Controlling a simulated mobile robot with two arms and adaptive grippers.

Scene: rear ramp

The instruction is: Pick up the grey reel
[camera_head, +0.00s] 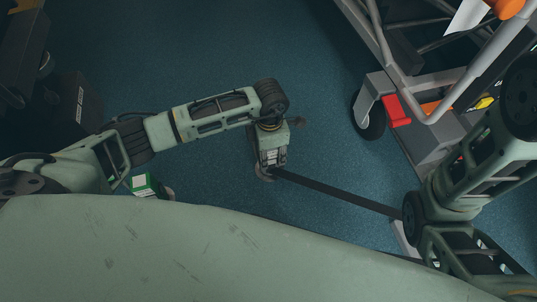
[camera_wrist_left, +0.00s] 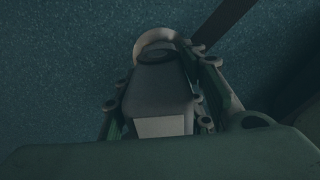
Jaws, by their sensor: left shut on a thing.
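My left gripper (camera_head: 272,158) points down, in the middle of the head view. It is shut on the grey reel, which shows in the left wrist view (camera_wrist_left: 160,88) as a dark grey, boxy body with a pale panel, between the two fingers. In the head view the gripper largely hides the reel. A pale round rim (camera_wrist_left: 155,38) shows just beyond the reel. A dark flat strap (camera_head: 340,191) runs from the gripper area to the right, towards my right arm. My right gripper cannot be made out.
A grey-framed cart (camera_head: 420,100) with a red pedal (camera_head: 397,110) and a black wheel (camera_head: 368,118) stands at the upper right. A green and white box (camera_head: 147,185) is at the lower left. Dark equipment (camera_head: 72,105) stands at the left. The blue floor (camera_head: 200,60) between is clear.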

